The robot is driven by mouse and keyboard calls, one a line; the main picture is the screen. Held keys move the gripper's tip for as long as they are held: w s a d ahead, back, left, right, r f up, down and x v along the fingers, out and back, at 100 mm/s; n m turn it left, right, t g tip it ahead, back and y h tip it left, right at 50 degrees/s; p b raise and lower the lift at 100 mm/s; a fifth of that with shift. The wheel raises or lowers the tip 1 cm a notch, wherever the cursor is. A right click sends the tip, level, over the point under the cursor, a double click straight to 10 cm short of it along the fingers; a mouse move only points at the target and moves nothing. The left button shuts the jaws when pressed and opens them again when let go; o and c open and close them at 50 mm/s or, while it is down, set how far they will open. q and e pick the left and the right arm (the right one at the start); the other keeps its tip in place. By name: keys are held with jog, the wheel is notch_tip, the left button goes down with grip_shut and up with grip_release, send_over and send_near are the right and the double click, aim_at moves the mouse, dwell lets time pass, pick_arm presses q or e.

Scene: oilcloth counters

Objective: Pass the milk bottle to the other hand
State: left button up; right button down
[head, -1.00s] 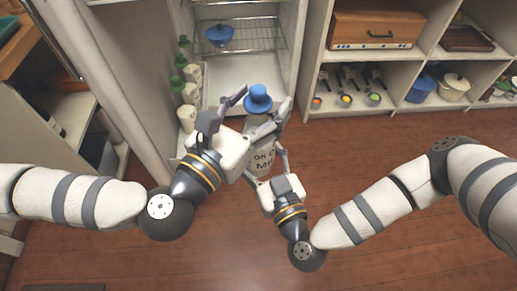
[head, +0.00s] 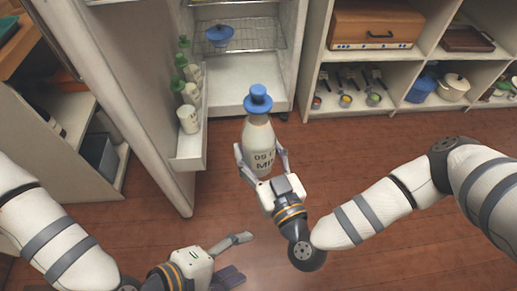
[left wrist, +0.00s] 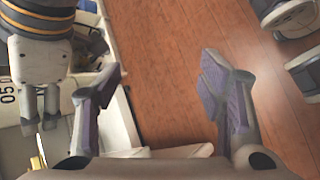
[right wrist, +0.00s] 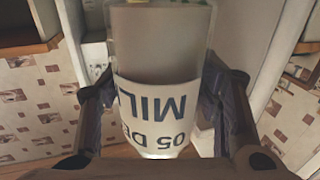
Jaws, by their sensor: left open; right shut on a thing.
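The milk bottle (head: 258,137) is white with a blue cap and printed lettering, and it stands upright in the air in the head view. My right gripper (head: 262,163) is shut on its lower part, one finger on each side. In the right wrist view the bottle (right wrist: 160,105) fills the space between the fingers, its lettering upside down. My left gripper (head: 240,258) is open and empty, low in the head view, apart from the bottle. The left wrist view shows its spread fingers (left wrist: 165,95) with only floor and furniture between them.
Shelves at right hold a brown toaster-like box (head: 374,25), ladles and a blue pot (head: 421,88). The wooden floor (head: 380,200) is open.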

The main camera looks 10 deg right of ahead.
jog(key=shift+r, duration=0.1)
pick_arm(q)
jog(key=s+a+f+m+g+y, duration=0.3)
jog(key=s+a+m+y, duration=0.1)
jog(key=a, duration=0.6)
jog(key=s+a+f+m+g+y, duration=0.2)
jog(key=s+a+m+g+y, duration=0.1)
jog(key=s+a, duration=0.5)
jog(key=a+m+y, duration=0.1)
jog(key=a+m, duration=0.1)
jog(key=shift+s+f+m+y, duration=0.35)
jog(key=shift+f+m+y, duration=0.05)
jog(key=shift+c, duration=0.3)
